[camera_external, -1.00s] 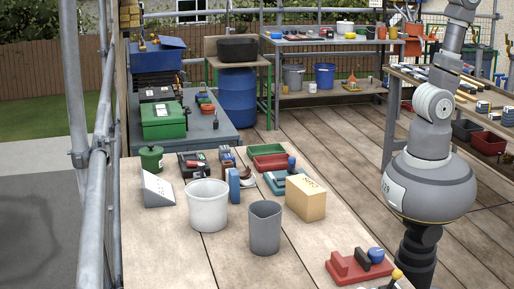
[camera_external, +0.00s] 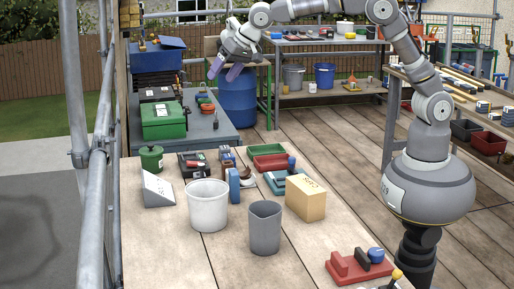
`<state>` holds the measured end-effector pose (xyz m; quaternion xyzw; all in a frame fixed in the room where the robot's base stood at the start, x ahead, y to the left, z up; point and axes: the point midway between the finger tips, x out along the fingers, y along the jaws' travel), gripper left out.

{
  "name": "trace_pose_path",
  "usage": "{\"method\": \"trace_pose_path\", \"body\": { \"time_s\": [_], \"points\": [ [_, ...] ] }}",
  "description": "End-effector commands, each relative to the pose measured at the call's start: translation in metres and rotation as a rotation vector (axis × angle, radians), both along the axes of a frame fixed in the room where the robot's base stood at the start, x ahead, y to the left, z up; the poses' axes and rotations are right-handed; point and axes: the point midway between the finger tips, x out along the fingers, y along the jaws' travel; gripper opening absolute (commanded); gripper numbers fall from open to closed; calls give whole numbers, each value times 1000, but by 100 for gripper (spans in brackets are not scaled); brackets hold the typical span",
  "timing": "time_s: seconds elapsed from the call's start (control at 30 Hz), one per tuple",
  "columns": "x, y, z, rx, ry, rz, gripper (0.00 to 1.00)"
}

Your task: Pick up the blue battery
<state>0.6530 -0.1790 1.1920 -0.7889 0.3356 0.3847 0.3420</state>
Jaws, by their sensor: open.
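A narrow blue upright block (camera_external: 234,186) stands on the wooden table just right of the white bucket (camera_external: 208,206). It may be the blue battery, but it is too small to tell for sure. Smaller blue pieces (camera_external: 227,155) also show behind it. My gripper (camera_external: 225,73) is open and empty, with its purple-tipped fingers apart and pointing down. In the picture it is high above the table's back end, in front of the blue barrel, well away from the blue block.
A grey cup (camera_external: 265,228), a cardboard box (camera_external: 305,198), a grey wedge (camera_external: 157,190) and a green canister (camera_external: 151,158) stand around the block. Red and green trays (camera_external: 270,162) lie behind. The wooden table's front left (camera_external: 165,250) is clear. Scaffold poles run along the left.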

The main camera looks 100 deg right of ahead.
Motion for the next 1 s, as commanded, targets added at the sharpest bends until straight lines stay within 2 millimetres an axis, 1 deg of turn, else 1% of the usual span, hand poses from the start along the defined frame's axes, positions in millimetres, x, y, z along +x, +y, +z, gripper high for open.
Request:
{"method": "trace_pose_path", "body": {
  "time_s": [0.03, 0.07, 0.1, 0.2, 0.3, 0.4, 0.5, 0.73, 0.9, 1.0],
  "points": [
    [4, -21, -59, 22, 79, -107, 72],
    [3, -33, -88, 32, 117, -173, 72],
    [0, -46, -124, 41, 160, -254, 72],
    [-13, -71, -193, 44, 244, -417, 72],
    [-25, -86, -236, 35, 292, -521, 72],
    [-31, -94, -256, 29, 310, -571, 72],
    [-33, -99, -270, 28, 315, -583, 72],
    [-33, -109, -294, 29, 313, -579, 72],
    [-35, -122, -321, 28, 315, -579, 72],
    [-34, -126, -328, 29, 314, -577, 72]
  ]
}}
